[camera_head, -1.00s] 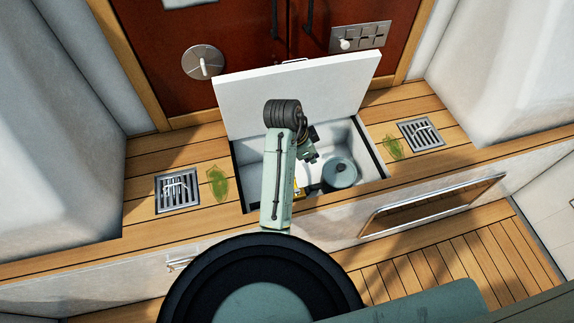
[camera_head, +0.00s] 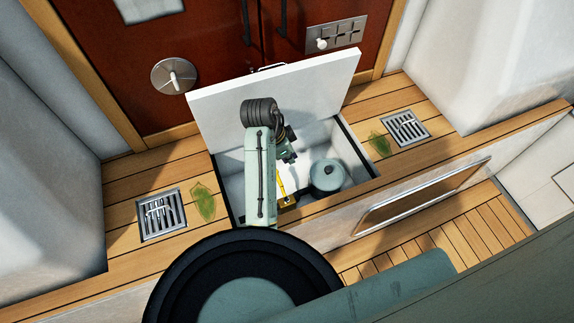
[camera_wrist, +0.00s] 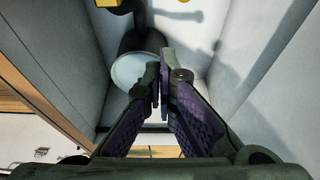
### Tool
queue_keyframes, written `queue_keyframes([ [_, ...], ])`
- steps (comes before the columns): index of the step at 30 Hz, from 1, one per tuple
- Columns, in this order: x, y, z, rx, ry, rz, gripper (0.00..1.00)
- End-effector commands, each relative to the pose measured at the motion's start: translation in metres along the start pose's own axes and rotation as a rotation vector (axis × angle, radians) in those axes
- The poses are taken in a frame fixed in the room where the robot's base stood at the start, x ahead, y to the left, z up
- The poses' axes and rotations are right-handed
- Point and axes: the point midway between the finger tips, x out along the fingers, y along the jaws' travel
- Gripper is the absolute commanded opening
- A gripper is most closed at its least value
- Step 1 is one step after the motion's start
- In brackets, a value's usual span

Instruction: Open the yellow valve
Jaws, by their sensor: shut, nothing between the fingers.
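A yellow part, likely the valve (camera_head: 286,201), shows low inside the open locker in the head view, partly hidden behind my arm. In the wrist view, yellow pieces (camera_wrist: 178,13) are cut off by the top edge, beyond my fingertips. Their handle position cannot be made out. My gripper (camera_wrist: 160,78) is shut and empty, its fingertips close together inside the locker. In the head view my arm reaches down into the locker, and the fingers are mostly hidden.
A round teal tank (camera_head: 327,177) stands in the locker to the right of the yellow part. The white lid (camera_head: 290,95) stands open behind my arm. Wooden deck with metal grates (camera_head: 161,215) surrounds the opening. A framed panel (camera_head: 420,198) sits at front right.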

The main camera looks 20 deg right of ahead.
Motion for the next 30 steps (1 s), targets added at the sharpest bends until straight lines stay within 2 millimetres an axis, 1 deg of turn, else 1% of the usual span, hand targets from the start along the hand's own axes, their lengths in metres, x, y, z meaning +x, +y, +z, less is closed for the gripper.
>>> queue_keyframes([
  [1,0.010,0.000,0.001,0.001,0.000,0.001,0.00],
  [9,0.050,0.000,0.002,0.001,0.000,0.001,0.00],
  [11,0.057,0.001,0.001,0.000,0.000,0.003,0.00],
  [17,0.094,0.001,0.000,-0.001,-0.001,0.005,0.00],
  [18,0.094,0.000,0.003,-0.003,0.000,0.001,0.00],
  [19,0.088,-0.001,0.009,-0.006,0.000,-0.001,0.00],
  [21,0.083,0.000,0.018,-0.005,0.000,0.000,0.00],
  [24,0.079,0.000,0.027,-0.002,0.000,0.000,0.00],
  [30,0.076,0.000,0.035,0.000,0.000,-0.001,0.00],
])
